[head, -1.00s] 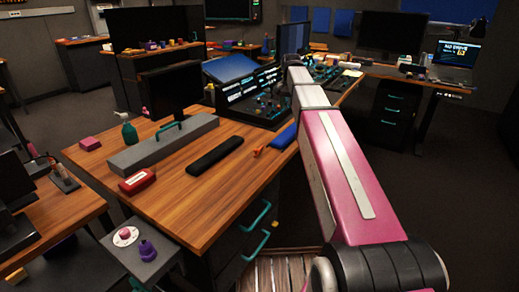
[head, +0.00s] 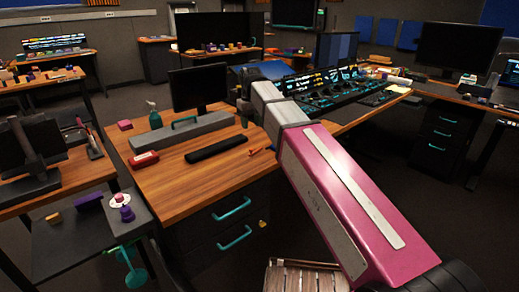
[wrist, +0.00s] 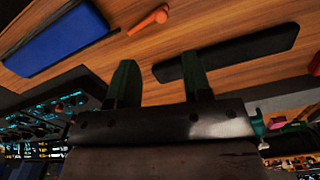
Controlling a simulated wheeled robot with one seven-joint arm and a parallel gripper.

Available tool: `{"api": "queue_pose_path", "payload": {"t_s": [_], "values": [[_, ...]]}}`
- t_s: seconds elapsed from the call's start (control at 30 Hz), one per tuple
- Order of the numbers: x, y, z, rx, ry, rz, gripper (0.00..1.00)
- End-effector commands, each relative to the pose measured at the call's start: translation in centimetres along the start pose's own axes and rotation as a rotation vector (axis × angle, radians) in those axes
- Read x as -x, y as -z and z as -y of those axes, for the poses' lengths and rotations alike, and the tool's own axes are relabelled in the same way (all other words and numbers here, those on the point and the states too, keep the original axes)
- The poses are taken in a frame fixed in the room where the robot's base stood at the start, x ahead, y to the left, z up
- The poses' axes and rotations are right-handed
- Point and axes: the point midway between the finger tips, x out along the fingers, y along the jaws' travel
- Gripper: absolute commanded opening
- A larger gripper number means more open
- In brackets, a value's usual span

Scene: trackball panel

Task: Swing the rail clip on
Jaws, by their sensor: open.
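I cannot tell which thing in view is the rail clip. A small orange piece (wrist: 148,20) with a rounded end lies on the wooden desk (head: 165,190); it also shows in the head view (head: 256,150), to the left of my arm. My gripper (wrist: 158,75) is open and empty in the wrist view, its two dark green fingers apart over the desk. The orange piece is beyond the fingers and apart from them.
A black bar (head: 216,146), a grey box with a teal handle (head: 185,137) and a red case (head: 143,160) lie on the desk. A blue pad (wrist: 58,35) shows in the wrist view. A lit console (head: 335,92) stands at the back. Floor to the right is clear.

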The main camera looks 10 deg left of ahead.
Motion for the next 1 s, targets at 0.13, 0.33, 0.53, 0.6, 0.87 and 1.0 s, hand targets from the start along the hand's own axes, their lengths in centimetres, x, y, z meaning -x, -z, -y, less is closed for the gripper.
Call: {"api": "queue_pose_path", "payload": {"t_s": [0.13, 0.33, 0.53, 0.6, 0.87, 1.0], "values": [[-0.7, 0.0, 0.3, 0.009, 0.0, 0.001, 0.45], [-3.3, -0.1, 0.2, 0.007, 0.0, 0.002, 0.45], [-6.4, 0.0, 0.2, 0.006, 0.0, 0.001, 0.45], [-7.5, 0.0, 0.2, 0.006, 0.0, 0.002, 0.45], [-10.1, 0.0, 0.2, 0.005, 0.0, 0.001, 0.45], [-10.7, 0.0, 0.2, 0.005, 0.0, 0.0, 0.45]]}}
